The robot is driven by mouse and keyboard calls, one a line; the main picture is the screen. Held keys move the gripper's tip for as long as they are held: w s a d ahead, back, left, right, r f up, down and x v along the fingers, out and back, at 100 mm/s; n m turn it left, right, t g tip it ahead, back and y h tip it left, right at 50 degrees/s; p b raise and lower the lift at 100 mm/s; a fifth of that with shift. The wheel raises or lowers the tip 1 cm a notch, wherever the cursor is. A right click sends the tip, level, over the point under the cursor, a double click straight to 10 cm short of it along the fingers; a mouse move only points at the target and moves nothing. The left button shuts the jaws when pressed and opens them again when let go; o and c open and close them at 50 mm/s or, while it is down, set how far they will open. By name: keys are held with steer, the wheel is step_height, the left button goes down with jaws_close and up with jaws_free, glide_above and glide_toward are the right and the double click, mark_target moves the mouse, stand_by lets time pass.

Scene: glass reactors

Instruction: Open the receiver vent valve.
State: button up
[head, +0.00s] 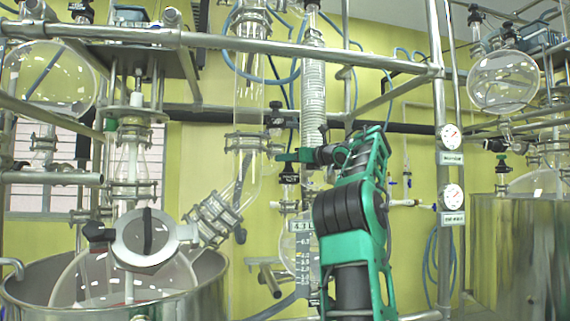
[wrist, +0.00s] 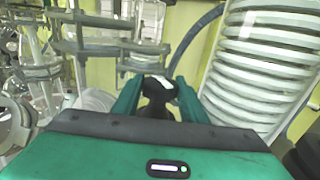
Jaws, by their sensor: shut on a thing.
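My gripper (head: 288,157) reaches in from the right in the head view, just left of the coil column's lower end. In the wrist view my gripper (wrist: 158,97) has its two green fingers on either side of a black valve knob (wrist: 157,88) with a white mark on top, and is shut on it. In the head view a black valve body with a small label (head: 289,178) shows just under the fingers, above the graduated glass receiver (head: 301,250). The knob itself is mostly hidden there by the fingers. The label is too small to read.
A glass coil column (head: 313,90) stands close beside the gripper, also large in the wrist view (wrist: 262,65). Steel frame rails (head: 300,47), blue hoses and clamped glass pipes (head: 246,142) crowd around. Two gauges (head: 452,197) hang right of my arm. A steel vessel (head: 210,285) is lower left.

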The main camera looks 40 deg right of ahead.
steer(key=shift+s+d, duration=0.15)
steer(key=shift+s, duration=0.05)
steer(key=o, duration=0.9)
steer(key=shift+c, duration=0.2)
